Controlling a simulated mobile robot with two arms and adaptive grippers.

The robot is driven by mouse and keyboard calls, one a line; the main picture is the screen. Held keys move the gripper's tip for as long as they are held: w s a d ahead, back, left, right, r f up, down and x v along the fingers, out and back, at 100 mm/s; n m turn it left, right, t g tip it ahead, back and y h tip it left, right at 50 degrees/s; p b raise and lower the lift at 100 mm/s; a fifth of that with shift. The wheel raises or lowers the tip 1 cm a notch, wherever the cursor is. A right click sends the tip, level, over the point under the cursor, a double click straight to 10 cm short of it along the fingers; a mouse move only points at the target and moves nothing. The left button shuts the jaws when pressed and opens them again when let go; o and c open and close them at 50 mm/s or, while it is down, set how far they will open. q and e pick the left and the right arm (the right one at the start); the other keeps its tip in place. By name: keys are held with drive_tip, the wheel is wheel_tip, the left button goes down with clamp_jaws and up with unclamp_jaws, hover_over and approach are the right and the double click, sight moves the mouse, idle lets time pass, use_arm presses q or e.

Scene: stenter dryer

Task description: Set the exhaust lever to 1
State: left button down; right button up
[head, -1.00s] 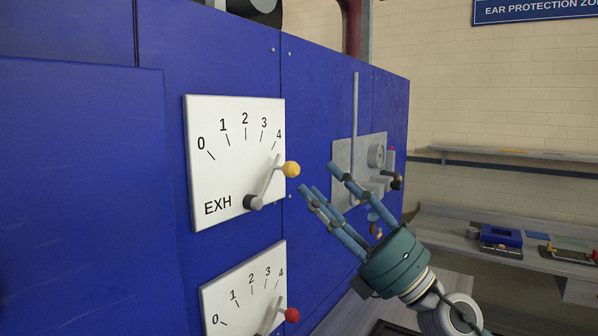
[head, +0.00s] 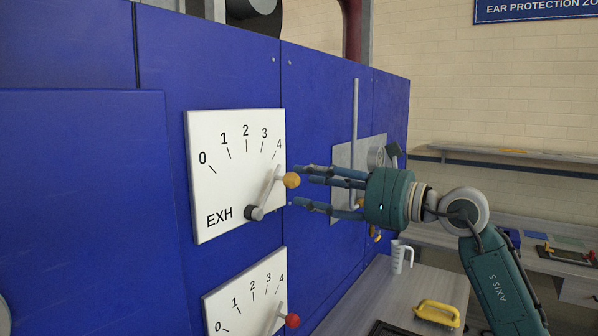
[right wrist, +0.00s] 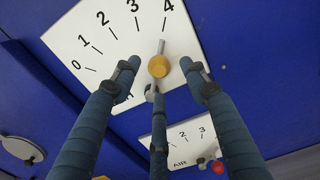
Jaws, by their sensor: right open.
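The exhaust dial plate (head: 215,150), white and marked EXH with 0 to 4, is on the blue panel. Its lever (head: 267,189) runs from a dark pivot (head: 254,213) up to a yellow knob (head: 292,180), pointing near 4. My right gripper (head: 305,184) is open, its fingers reaching left toward the yellow knob. In the right wrist view the knob (right wrist: 159,66) shows between the spread fingers (right wrist: 158,85); whether any finger touches it I cannot tell. My left gripper is not in view.
Below is a second white dial (head: 235,290), marked AIR in the wrist view, with a red knob (head: 292,321). A grey plate with a vertical bar (head: 355,130) is behind my gripper.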

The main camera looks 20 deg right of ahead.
sight(298, 183)
drive_tip(key=shift+p+x, duration=0.5)
drive_tip(key=shift+x, duration=1.1)
drive_tip(key=shift+c, duration=0.2)
clamp_jaws()
